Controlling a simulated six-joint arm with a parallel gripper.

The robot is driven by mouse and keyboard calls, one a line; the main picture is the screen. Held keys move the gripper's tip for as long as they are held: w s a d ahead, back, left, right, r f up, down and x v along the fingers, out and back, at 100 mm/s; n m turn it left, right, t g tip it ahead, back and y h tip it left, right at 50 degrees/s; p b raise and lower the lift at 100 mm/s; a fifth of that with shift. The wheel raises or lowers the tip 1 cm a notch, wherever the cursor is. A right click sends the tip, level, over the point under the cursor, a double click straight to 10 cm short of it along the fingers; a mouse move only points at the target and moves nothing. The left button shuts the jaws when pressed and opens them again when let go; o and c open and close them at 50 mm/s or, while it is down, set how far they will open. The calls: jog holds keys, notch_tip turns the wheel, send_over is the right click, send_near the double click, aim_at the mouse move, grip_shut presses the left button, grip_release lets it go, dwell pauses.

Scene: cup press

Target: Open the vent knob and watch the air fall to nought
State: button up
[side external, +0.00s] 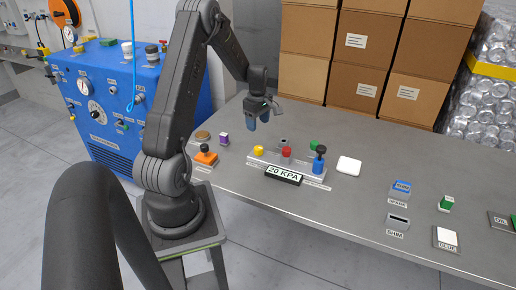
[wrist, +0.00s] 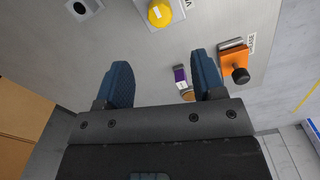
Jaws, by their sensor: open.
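The vent knob is the yellow knob (side external: 258,150) at the left end of a pale fixture; in the wrist view the yellow knob (wrist: 161,12) sits at the top edge, beside a partly cut-off label starting with V. The air display (side external: 284,175) on the fixture's front reads 20 KPA. My gripper (side external: 258,124) hangs above and behind the fixture, apart from the knob. In the wrist view its two blue fingers (wrist: 160,62) are spread with nothing between them at the tips.
The fixture also carries a red knob (side external: 286,153) and a black-topped blue part (side external: 319,160). An orange block with a black knob (side external: 206,153) and a purple block (side external: 223,139) stand left. Cardboard boxes (side external: 355,50) rise behind. A white pad (side external: 349,165) lies right.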

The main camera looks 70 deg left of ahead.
aim_at(258, 147)
notch_tip(258, 147, down, 12)
jog(key=shift+r, duration=0.15)
dwell(0.3)
jog(key=c, duration=0.9)
jog(key=shift+c, duration=0.2)
